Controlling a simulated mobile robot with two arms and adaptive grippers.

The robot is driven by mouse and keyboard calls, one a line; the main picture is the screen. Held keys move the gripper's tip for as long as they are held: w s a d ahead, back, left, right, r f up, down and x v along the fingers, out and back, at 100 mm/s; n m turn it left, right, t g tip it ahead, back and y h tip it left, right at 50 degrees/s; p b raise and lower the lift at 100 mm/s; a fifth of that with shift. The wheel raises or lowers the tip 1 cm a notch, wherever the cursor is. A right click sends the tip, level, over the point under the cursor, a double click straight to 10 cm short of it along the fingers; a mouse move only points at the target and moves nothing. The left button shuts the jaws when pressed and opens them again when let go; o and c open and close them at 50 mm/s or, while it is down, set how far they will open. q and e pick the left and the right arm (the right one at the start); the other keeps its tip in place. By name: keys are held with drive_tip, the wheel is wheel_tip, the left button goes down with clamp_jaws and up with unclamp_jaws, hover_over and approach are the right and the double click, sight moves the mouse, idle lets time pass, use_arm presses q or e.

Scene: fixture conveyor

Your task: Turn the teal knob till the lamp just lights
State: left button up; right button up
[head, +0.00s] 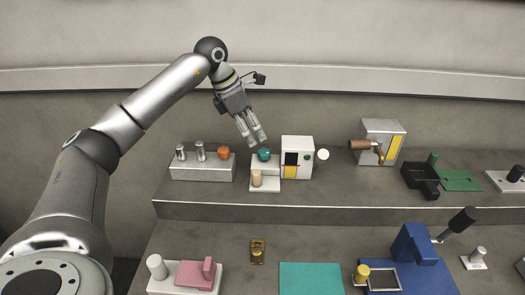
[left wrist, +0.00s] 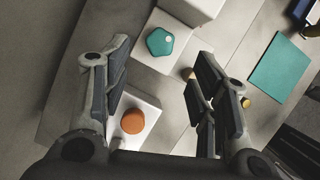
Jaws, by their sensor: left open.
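The teal knob (head: 264,154) sits on a low white block with a step, left of a white box (head: 306,144). In the left wrist view the teal knob (left wrist: 158,44) is faceted, with a small pale dot near its edge. My left gripper (head: 257,143) points down just above and slightly left of the knob in the head view. It is open, with empty space between its fingers (left wrist: 162,58), and looks apart from the knob. A pale white ball (head: 323,154) at the box's right side may be the lamp; I cannot tell if it is lit.
An orange knob (head: 223,153) and two metal posts stand on a grey block (head: 200,173) to the left. A tan cylinder (head: 256,178) stands in front of the teal knob. A box with a brown handle (head: 360,145) is farther right. Several other fixtures fill the lower front level.

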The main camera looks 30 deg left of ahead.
sight(264, 152)
use_arm(q)
drive_tip(key=p+x, duration=0.1)
drive_tip(key=x, duration=0.7)
drive_tip(key=shift+c, duration=0.2)
drive_tip(key=c, duration=1)
